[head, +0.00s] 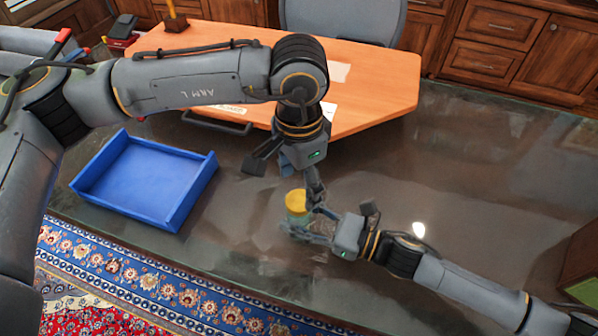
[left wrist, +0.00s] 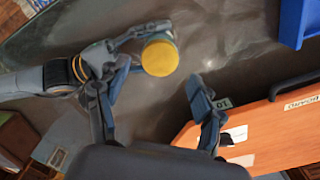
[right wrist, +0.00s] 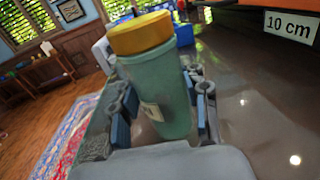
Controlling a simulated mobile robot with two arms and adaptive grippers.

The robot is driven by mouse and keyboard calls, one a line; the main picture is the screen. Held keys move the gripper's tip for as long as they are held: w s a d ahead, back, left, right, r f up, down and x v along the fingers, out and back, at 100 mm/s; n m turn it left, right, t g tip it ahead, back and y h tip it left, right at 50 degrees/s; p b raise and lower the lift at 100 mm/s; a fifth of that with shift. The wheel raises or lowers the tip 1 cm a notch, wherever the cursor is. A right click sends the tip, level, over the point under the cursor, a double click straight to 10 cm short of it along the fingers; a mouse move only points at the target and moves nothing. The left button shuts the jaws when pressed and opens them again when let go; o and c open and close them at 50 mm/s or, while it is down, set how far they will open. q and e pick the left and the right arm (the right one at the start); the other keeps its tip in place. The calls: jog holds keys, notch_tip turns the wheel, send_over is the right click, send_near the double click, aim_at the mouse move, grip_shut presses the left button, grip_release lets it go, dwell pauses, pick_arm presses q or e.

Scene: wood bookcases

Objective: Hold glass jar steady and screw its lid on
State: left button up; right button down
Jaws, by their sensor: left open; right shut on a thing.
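The greenish glass jar (head: 297,217) stands on the dark glossy table, its yellow lid (head: 296,200) on its mouth. How tightly the lid sits cannot be told. My right gripper (head: 306,221) is shut on the jar's body from the right. In the right wrist view the jar (right wrist: 160,90) is between the fingers, with the lid (right wrist: 140,33) above them. My left gripper (head: 284,182) is open and empty, above and slightly behind the jar. In the left wrist view the lid (left wrist: 160,57) shows beyond the open fingers, apart from them.
A blue tray (head: 145,172) lies on the table at left. An orange board (head: 375,85) with labels and a dark handle is behind my left gripper. A grey chair (head: 345,18) stands at the back.

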pick_arm(q)
jog(key=n, duration=0.7)
jog(key=shift+r, duration=0.25)
jog(key=n, duration=0.7)
jog(key=shift+d+r, duration=0.1)
jog(key=shift+r, duration=0.15)
jog(key=n, duration=0.4)
jog(key=shift+r, duration=0.1)
jog(key=n, duration=0.3)
jog(key=shift+r+n, duration=0.15)
jog(key=shift+n, duration=0.25)
jog(key=n, duration=0.7)
jog(key=shift+r, duration=0.2)
jog(key=n, duration=0.5)
jog(key=shift+r+n, duration=0.2)
jog(key=shift+n, duration=0.2)
jog(key=n, duration=0.3)
jog(key=shift+r+n, duration=0.1)
jog(key=shift+n, duration=0.2)
jog(key=n, duration=0.5)
jog(key=shift+r, duration=0.2)
jog(key=n, duration=0.5)
jog(key=shift+r, duration=0.1)
